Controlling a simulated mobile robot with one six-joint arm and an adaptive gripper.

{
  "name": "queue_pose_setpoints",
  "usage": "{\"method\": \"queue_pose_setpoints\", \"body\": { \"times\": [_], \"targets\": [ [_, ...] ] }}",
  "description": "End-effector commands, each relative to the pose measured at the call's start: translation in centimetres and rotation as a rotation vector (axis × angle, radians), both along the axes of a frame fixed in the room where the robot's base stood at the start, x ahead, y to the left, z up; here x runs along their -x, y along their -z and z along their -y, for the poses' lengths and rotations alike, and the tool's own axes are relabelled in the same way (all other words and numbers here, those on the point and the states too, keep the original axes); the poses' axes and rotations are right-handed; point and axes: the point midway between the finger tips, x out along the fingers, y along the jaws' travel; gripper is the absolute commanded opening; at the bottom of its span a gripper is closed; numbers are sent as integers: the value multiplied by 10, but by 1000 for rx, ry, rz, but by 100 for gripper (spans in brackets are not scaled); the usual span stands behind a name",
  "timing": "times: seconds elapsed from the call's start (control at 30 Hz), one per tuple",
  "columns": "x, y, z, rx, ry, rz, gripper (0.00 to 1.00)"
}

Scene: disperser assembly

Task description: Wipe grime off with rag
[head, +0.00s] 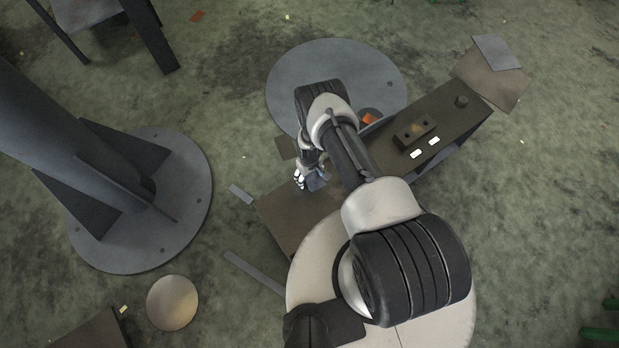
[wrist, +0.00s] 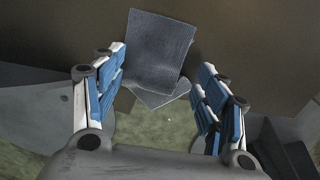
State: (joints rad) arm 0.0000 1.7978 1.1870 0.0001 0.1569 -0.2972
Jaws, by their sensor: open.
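A blue-grey ribbed rag (wrist: 160,48) lies on a brown bench top (wrist: 250,40) in the wrist view, with a lighter corner hanging or folded at its lower end. In the head view, a small bluish patch of the rag (head: 317,183) shows beside my gripper (head: 300,179). My gripper (wrist: 161,68) is open, with its blue-padded fingers on either side of the rag's lower part and nothing held. I cannot tell whether the fingers touch the bench. No grime on the bench can be made out for certain; my arm hides part of the bench top.
The bench (head: 280,215) runs diagonally under my arm, with a dark block (head: 415,134), a small knob (head: 461,101) and white pieces (head: 433,141) on its right part. A large column base (head: 160,215) stands left. The floor between them is mostly open.

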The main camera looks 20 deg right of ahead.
Motion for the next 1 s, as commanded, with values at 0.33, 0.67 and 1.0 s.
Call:
{"method": "queue_pose_setpoints", "body": {
  "times": [0.33, 0.67, 1.0],
  "targets": [
    [1, 10, 0, 0, 0, -1, 67],
    [0, 12, 0, 0, 0, 0, 58],
    [2, 13, 0, 0, 0, -2, 47]
  ]
}}
